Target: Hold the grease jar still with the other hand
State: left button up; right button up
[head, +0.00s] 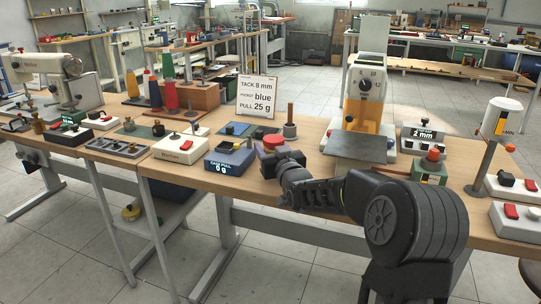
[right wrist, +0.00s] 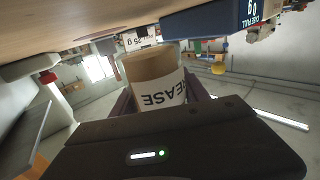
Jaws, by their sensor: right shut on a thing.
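The grease jar (right wrist: 160,90) fills the middle of the right wrist view, a tan cylinder with a white label on which part of the word GREASE shows upside down. My right gripper (right wrist: 160,102) is shut on it, with a dark finger on each side. In the head view, a red round top (head: 272,141), apparently the jar's lid, shows just behind my right gripper (head: 277,160). The rest of the jar is mostly hidden there by the gripper. I cannot tell whether the jar touches the bench. My left gripper is in no view.
A dark plate (head: 357,147) in front of the orange-and-white machine (head: 368,100) lies to the right. The bench's front edge is close.

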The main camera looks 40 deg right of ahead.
notch_tip(320, 180, up, 7)
jog(key=shift+r+p, duration=0.15)
jog(key=shift+p, duration=0.35)
jog(key=o, duration=1)
grip_shut()
